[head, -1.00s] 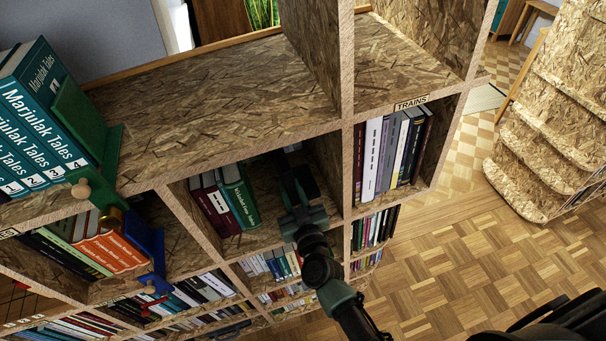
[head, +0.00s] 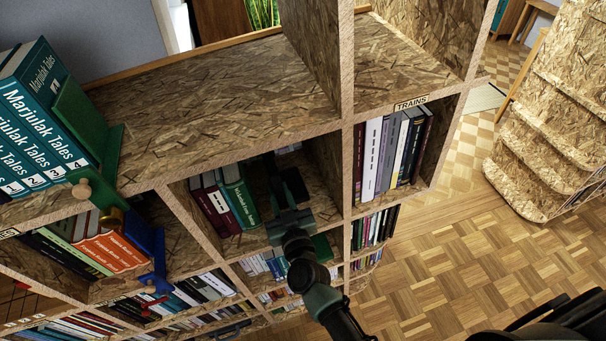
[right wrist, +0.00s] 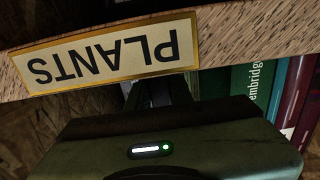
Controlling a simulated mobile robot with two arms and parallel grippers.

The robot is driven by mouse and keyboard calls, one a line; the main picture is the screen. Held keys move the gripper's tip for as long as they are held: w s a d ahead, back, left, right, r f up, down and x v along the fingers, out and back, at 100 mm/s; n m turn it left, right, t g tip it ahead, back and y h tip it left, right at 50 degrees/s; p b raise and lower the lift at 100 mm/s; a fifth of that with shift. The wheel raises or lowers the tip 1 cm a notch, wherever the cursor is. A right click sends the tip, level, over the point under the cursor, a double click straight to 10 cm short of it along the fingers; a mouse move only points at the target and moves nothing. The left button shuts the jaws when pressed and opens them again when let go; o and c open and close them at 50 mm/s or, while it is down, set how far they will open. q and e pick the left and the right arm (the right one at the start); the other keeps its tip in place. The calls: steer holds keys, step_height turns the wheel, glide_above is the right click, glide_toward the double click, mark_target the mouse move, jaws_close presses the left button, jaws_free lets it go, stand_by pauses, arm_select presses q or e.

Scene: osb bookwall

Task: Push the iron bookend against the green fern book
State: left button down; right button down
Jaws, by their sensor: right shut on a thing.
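The green fern book (head: 241,198) stands at the right end of a short row in the middle compartment. Its green spine also shows beside the jaws in the right wrist view (right wrist: 255,85). My right gripper (head: 284,186) reaches into this compartment, right of the book, and is shut on the iron bookend. Only a dark part of the bookend (head: 289,149) shows beyond the jaws; the rest is hidden by my gripper and shadow. A gap seems to remain between gripper and book in the head view; contact of the bookend cannot be told. My left gripper is out of view.
Dark red books (head: 212,203) stand left of the green one. A PLANTS label (right wrist: 105,55) is on the shelf edge above my gripper. An upright divider (head: 325,165) bounds the compartment on the right. A blue bookend (head: 152,258) stands in the compartment to the left.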

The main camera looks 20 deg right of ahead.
steer(key=shift+s+a+f, duration=0.1)
steer(key=shift+a+f, duration=0.1)
steer(key=shift+a, duration=0.6)
steer(key=shift+a, duration=0.3)
steer(key=c, duration=1.3)
jaws_free()
steer(key=shift+a, duration=0.1)
steer(key=shift+s+d+r+p, duration=0.15)
steer(key=shift+s+p, duration=0.35)
steer(key=shift+s, duration=0.6)
steer(key=shift+s+d+p, duration=0.2)
steer(key=shift+s+p, duration=0.3)
steer(key=shift+s, duration=0.6)
steer(key=shift+s+d+p, duration=0.15)
steer(key=shift+s+p, duration=0.35)
steer(key=shift+s, duration=1.15)
steer(key=shift+s+d+p, duration=0.1)
steer(key=shift+s+p, duration=0.35)
steer(key=shift+s, duration=1.15)
